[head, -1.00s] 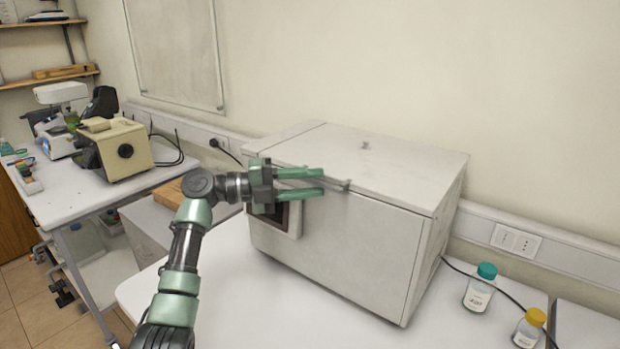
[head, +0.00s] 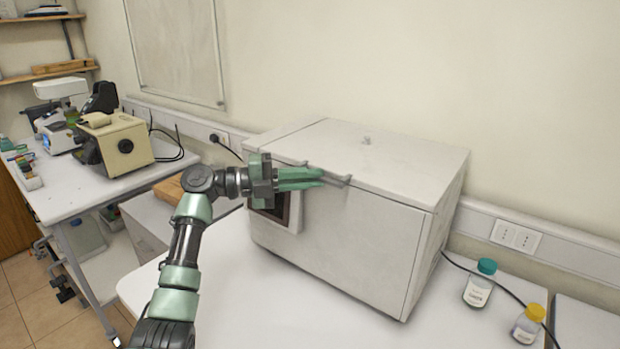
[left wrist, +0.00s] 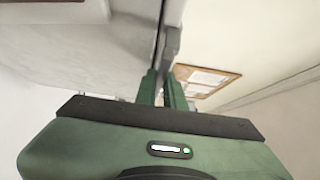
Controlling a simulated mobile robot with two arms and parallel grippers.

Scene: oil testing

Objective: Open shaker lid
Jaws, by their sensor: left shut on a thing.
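The shaker (head: 350,245) is a large white box on the bench, with a dark panel at its front left. Its lid (head: 370,155) lies flat and closed on top. A grey handle (head: 332,178) runs along the lid's front edge. My left gripper (head: 318,178) is at the front edge, its green fingers shut on the handle. In the left wrist view the handle (left wrist: 172,45) runs up from between the two fingertips (left wrist: 163,85). The fingers hide part of the handle. My right gripper is not in view.
A bottle with a teal cap (head: 479,284) and one with a yellow cap (head: 528,325) stand right of the shaker. A dark cable runs behind them. A side table (head: 75,195) at the left holds a beige device (head: 117,146). The wall is close behind the shaker.

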